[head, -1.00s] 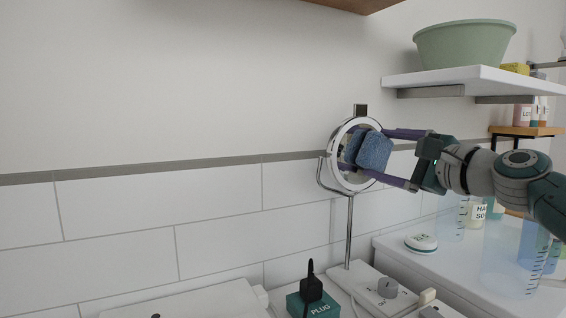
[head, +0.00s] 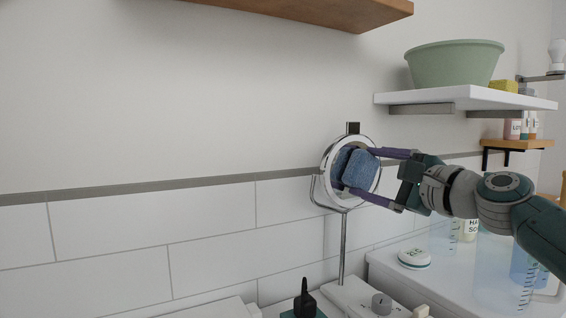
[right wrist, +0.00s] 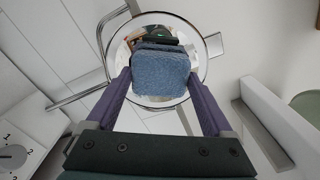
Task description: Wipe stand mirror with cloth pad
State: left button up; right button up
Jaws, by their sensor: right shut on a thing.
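The stand mirror (head: 328,188) is a round, chrome-rimmed mirror on a thin upright stem in front of the tiled wall. My right gripper (head: 372,175) is shut on a blue cloth pad (head: 361,168) and holds it at the mirror's face. In the right wrist view the pad (right wrist: 160,75) sits between the two purple fingers, over the middle of the mirror (right wrist: 187,34). The pad's reflection shows beside it; I cannot tell whether the pad touches the glass. My left gripper is not in view.
A white shelf (head: 470,98) with a green basin (head: 455,64) is above my right arm. A wooden shelf (head: 330,12) is at the top. A round white-and-green item (head: 414,258) and clear containers stand on the right counter.

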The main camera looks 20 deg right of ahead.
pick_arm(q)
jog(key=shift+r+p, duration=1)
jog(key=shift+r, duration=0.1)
pick_arm(e)
jog(key=shift+s+a+r, duration=0.1)
jog(key=shift+a+r, duration=0.05)
jog(key=shift+a, duration=1.25)
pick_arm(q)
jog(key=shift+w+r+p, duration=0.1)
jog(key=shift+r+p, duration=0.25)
pick_arm(e)
jog(key=shift+s+a, duration=0.1)
jog(key=shift+a, duration=0.65)
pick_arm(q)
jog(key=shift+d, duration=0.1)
pick_arm(e)
jog(key=shift+s, duration=0.1)
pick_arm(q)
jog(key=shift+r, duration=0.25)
pick_arm(e)
jog(key=shift+s+d, duration=0.1)
jog(key=shift+s, duration=0.2)
pick_arm(q)
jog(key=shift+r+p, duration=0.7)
jog(key=shift+p, duration=0.2)
pick_arm(e)
jog(key=shift+s+d, duration=0.2)
jog(key=shift+s, duration=2.4)
